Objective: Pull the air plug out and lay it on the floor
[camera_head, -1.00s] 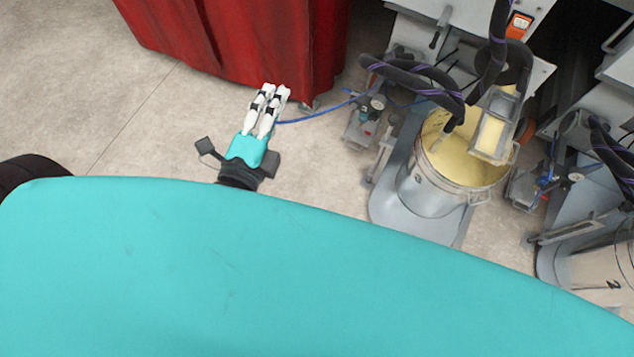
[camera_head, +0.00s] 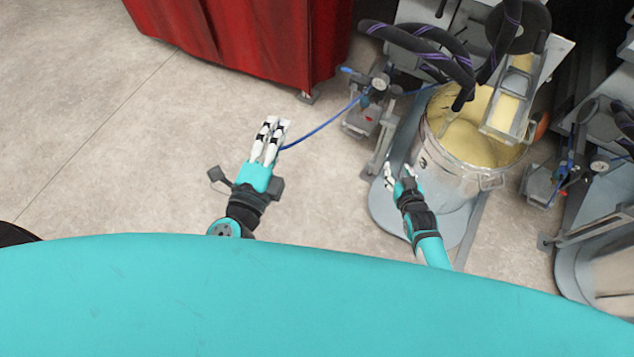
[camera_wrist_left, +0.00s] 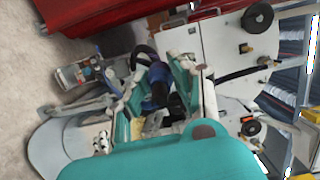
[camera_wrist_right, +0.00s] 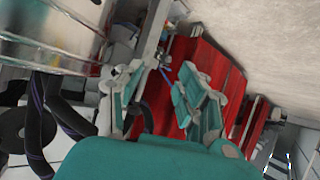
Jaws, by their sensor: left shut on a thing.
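My left gripper (camera_head: 272,132) is above the floor, left of the grey bucket stand. A blue air hose (camera_head: 322,126) runs from its fingers to the regulator unit (camera_head: 376,88) by the stand. In the left wrist view, a dark blue piece (camera_wrist_left: 160,92) shows between the fingers, which I take for the air plug. In the head view the fingers hide the plug. The regulator unit also shows in the left wrist view (camera_wrist_left: 85,73). My right gripper (camera_head: 400,172) is open in front of the bucket. The right wrist view shows nothing between its fingers.
A metal bucket (camera_head: 455,175) with pale yellow contents stands on the grey base (camera_head: 385,205), with dark hoses above it. A red cover (camera_head: 250,45) hangs at the back left. A second machine is at the right. The floor (camera_head: 120,150) at the left is clear.

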